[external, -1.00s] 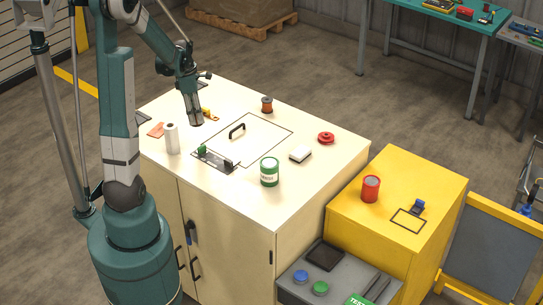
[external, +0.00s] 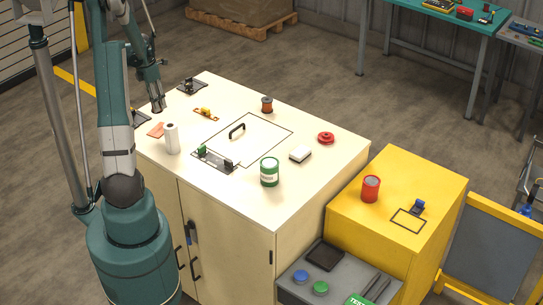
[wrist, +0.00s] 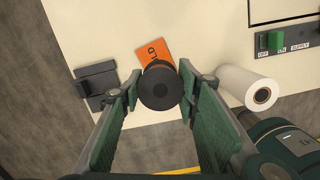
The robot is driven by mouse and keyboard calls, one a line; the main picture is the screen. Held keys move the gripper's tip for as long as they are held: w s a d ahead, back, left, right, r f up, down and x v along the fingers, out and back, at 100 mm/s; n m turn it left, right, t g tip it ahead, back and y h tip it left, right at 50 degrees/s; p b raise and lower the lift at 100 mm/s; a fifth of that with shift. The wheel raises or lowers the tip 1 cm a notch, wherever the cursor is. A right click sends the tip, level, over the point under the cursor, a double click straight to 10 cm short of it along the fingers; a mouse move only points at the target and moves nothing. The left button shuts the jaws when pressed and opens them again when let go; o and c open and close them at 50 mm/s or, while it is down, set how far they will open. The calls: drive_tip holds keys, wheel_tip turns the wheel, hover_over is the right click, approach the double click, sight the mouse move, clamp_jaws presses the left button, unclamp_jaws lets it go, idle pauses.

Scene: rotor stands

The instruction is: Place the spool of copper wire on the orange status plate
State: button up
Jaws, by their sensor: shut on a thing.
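A spool with a copper-brown body (external: 267,105) stands upright near the back edge of the cream cabinet top, well right of my gripper. The orange status plate (external: 156,130) lies flat at the left side of the top; part of its lettering shows in the wrist view (wrist: 154,52). My gripper (external: 158,108) is above the left edge of the top, near the plate. In the wrist view its fingers are shut on a black round-ended thing (wrist: 160,89), which covers the plate's lower part. Most of that thing's body is hidden, so I cannot tell what it is.
A white roll (external: 172,138) stands close to the plate. A dark bracket (wrist: 97,84) is on its other side.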

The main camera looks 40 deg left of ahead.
drive_tip(key=shift+s+a, duration=0.1)
drive_tip(key=shift+a, duration=0.1)
drive_tip(key=shift+f, duration=0.1)
hover_over(161, 129)
drive_tip(key=shift+s+a+f+p, duration=0.1)
drive_tip(key=shift+s+f+p, duration=0.1)
drive_tip(key=shift+f, duration=1.25)
drive_tip(key=shift+s+f+p, duration=0.1)
drive_tip(key=shift+s+f, duration=0.05)
drive_tip(key=shift+f, duration=1.25)
drive_tip(key=shift+f, duration=2.1)
drive_tip(key=shift+f, duration=0.2)
drive_tip(key=o, duration=1)
drive_tip(key=shift+r, duration=0.1)
drive_tip(key=shift+r+p, duration=0.2)
drive_tip(key=shift+p, duration=0.15)
